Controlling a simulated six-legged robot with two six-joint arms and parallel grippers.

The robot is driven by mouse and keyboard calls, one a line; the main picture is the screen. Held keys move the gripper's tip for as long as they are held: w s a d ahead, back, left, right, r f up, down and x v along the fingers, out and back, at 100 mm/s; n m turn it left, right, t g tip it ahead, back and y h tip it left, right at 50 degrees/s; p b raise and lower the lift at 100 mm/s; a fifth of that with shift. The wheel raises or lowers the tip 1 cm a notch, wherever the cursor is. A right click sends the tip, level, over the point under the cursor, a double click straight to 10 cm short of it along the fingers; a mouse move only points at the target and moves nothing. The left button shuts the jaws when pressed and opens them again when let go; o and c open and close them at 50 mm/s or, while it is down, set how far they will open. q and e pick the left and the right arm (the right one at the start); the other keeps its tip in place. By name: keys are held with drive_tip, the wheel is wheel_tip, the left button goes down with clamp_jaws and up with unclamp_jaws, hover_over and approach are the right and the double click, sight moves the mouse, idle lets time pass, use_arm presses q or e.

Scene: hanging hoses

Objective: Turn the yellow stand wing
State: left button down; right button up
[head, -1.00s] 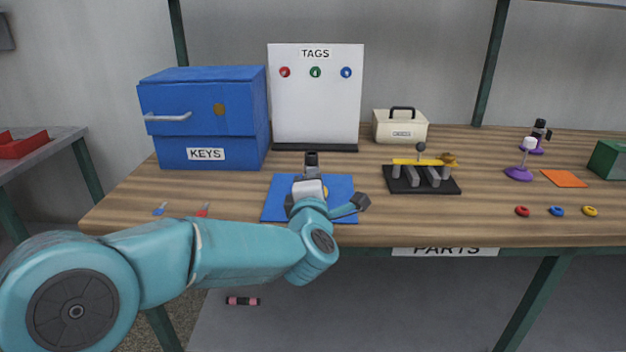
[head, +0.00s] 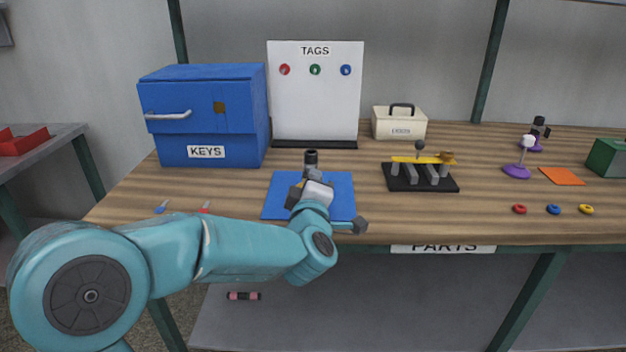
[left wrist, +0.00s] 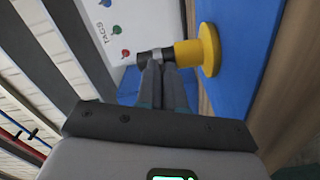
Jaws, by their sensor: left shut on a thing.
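The yellow stand (left wrist: 209,50) shows in the left wrist view with its round base on the blue mat (left wrist: 238,35). A grey and black top part is at the end of its yellow stem. In the head view only its dark top (head: 311,158) shows above my wrist; the yellow part is hidden. My left gripper (left wrist: 158,66), in the head view over the blue mat (head: 310,183), is shut on the stand's wing at the grey collar. The fingers cover most of the wing. My right gripper is not in view.
A blue KEYS cabinet (head: 205,120) and the TAGS board (head: 316,100) stand behind the mat. A black rack (head: 400,180) with a yellow bar (head: 424,159) is to the right. Small red and blue items lie at the front left. Table between mat and rack is clear.

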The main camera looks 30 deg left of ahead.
use_arm(q)
drive_tip(key=shift+m, duration=0.8)
idle(1.1)
drive_tip(key=c, duration=1.3)
unclamp_jaws()
drive_tip(key=shift+p+v, duration=0.9)
drive_tip(key=shift+v, duration=7.25)
drive_tip(key=shift+f, duration=0.15)
